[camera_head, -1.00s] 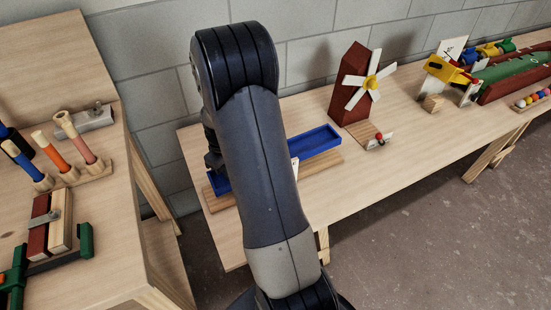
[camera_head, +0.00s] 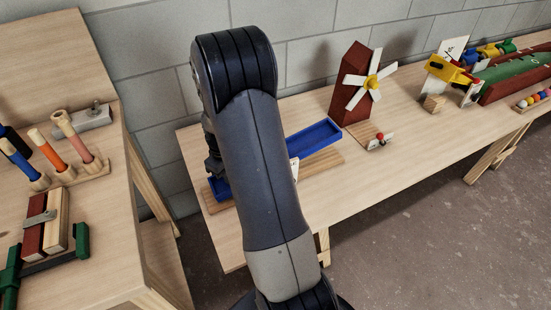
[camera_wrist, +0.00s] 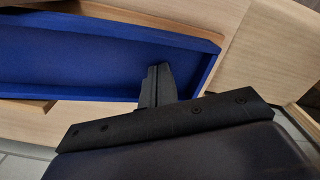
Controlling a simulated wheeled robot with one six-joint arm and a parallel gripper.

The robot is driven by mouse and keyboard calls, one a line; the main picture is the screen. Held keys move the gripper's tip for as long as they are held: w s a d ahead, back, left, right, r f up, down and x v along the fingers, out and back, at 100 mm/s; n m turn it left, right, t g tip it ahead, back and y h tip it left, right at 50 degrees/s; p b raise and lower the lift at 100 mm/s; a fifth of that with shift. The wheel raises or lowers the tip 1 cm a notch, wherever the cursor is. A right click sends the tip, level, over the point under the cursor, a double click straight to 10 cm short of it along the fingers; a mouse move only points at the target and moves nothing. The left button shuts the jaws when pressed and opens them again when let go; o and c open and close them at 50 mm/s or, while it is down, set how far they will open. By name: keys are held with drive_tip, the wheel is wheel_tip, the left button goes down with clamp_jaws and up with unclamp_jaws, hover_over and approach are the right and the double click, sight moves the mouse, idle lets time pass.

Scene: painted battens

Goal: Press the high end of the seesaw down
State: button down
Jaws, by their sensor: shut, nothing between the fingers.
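The seesaw is a long blue trough (camera_head: 316,139) on a wooden base board (camera_head: 327,160), on the bench by the wall. Its middle is hidden behind my arm in the head view. Its right end stands a little higher than its left end (camera_head: 219,188), which sits low near the board. My gripper (camera_head: 213,168) is partly hidden by my arm and is at the left end. In the wrist view my gripper (camera_wrist: 158,76) is shut and empty, with its fingertips over the trough's end (camera_wrist: 110,58). Contact with the trough cannot be made out clearly.
A red windmill (camera_head: 347,88) with white sails stands behind the trough's right end. A small block with a red knob (camera_head: 379,141) sits in front of it. Yellow and green toys stand farther right. A separate table with pegs (camera_head: 47,146) is at left.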

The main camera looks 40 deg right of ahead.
idle(0.5)
wheel_tip(320, 180, up, 12)
drive_tip(key=p, duration=0.8)
drive_tip(key=shift+p, duration=0.4)
idle(0.4)
drive_tip(key=shift+f, duration=0.1)
drive_tip(key=shift+f+b, duration=2.55)
drive_tip(key=shift+f, duration=0.95)
